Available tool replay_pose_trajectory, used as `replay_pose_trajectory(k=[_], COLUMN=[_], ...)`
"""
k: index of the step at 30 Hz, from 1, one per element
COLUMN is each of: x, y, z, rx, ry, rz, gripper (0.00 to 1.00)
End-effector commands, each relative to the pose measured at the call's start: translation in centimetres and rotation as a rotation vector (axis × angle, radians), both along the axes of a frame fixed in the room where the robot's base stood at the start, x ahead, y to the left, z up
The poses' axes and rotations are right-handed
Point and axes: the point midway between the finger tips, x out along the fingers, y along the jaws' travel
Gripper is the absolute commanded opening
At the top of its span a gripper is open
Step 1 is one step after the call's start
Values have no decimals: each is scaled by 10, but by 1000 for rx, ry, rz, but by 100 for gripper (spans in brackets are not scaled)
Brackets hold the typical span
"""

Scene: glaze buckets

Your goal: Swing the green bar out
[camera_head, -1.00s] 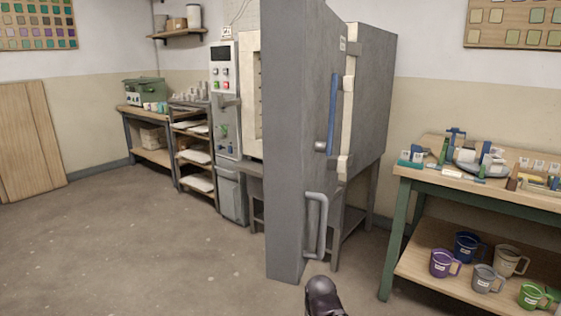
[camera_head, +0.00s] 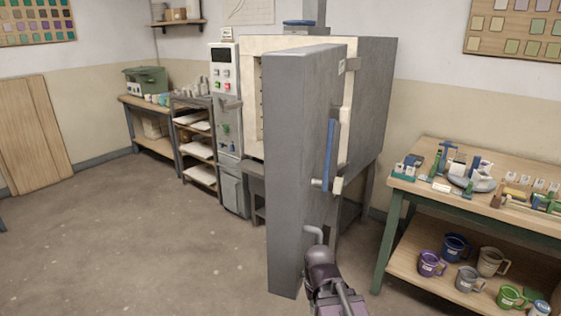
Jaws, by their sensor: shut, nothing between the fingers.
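A grey kiln door (camera_head: 295,170) stands ajar, its edge toward me. On it is an upright blue bar (camera_head: 330,150) with a short grey peg at its lower end. I see no green bar on the door. A small green part (camera_head: 226,128) shows on the control cabinet, too small to make out.
A workbench (camera_head: 420,184) with tools stands at the right, with several mugs on its lower shelf (camera_head: 415,262). The control cabinet (camera_head: 228,95) and a shelf rack (camera_head: 190,125) stand left of the kiln (camera_head: 375,90). The floor (camera_head: 130,235) at the left is clear.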

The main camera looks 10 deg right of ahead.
Motion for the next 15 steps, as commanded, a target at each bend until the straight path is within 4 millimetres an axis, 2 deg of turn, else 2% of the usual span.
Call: replay_pose_trajectory(k=[1,15], x=[0,0], y=[0,0], z=[20,111], rx=[0,0], ry=[0,0], rz=[0,0], gripper=[0,0])
